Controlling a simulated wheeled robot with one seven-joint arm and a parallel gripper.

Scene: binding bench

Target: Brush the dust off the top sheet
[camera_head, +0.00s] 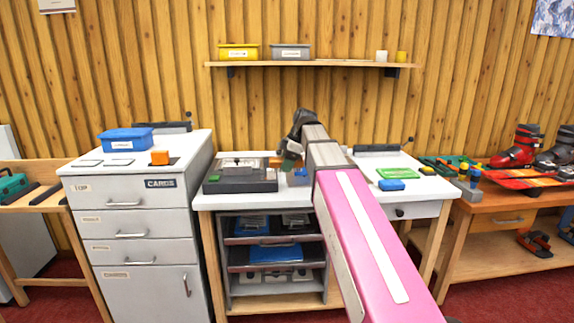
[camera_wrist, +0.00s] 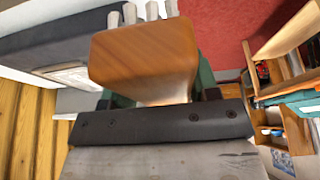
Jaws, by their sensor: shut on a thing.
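My gripper (camera_head: 290,158) is at the end of my outstretched arm, over the middle of the white bench. It is shut on a wooden brush (camera_wrist: 145,58), whose pale bristles show at the top of the wrist view. A bit of orange-brown wood shows beside the fingers in the head view. A dark grey flat unit (camera_head: 240,186) lies on the bench just left of my gripper. A pale, sheet-like patch (camera_wrist: 78,76) shows by the dark body in the wrist view. Dust is too small to make out. I cannot tell whether the bristles touch anything.
A green pad (camera_head: 393,173) and a blue block (camera_head: 390,185) lie right on the bench. A shelf (camera_head: 330,64) hangs behind. Ski boots (camera_head: 516,148) stand on the right table.

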